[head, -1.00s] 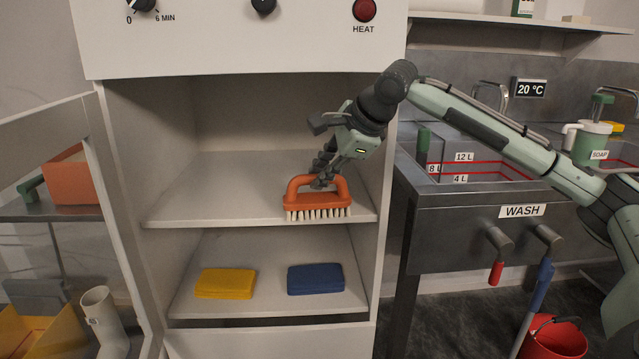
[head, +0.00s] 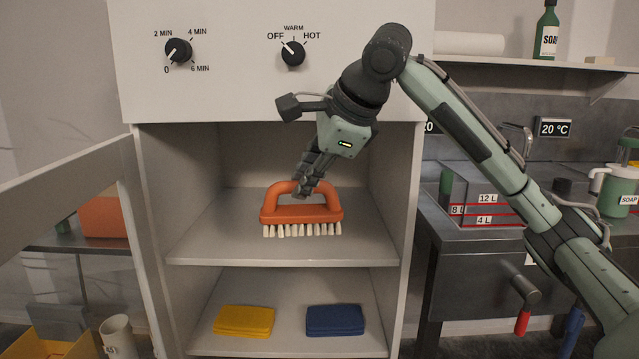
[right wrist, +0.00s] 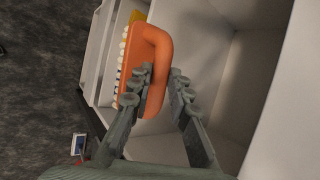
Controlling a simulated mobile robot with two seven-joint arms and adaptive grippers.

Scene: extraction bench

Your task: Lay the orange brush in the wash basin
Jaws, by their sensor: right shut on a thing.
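The orange brush (head: 300,213) is at the cabinet's upper shelf (head: 285,252), upright with its white bristles down. Whether the bristles touch the shelf or hang just above it, I cannot tell. My right gripper (head: 308,184) reaches down from above and is shut on the brush's arched handle. In the right wrist view the gripper's fingers (right wrist: 160,88) lie on either side of the handle of the brush (right wrist: 134,62). The steel wash basin (head: 470,262), with red litre lines inside, stands right of the cabinet, partly hidden by my right arm. My left gripper is not in view.
The cabinet's open door (head: 70,165) stands at the left. Its right side wall (head: 408,190) separates the shelf from the basin. A yellow sponge (head: 244,320) and a blue sponge (head: 335,320) lie on the lower shelf. A soap jug (head: 612,190) stands at the far right.

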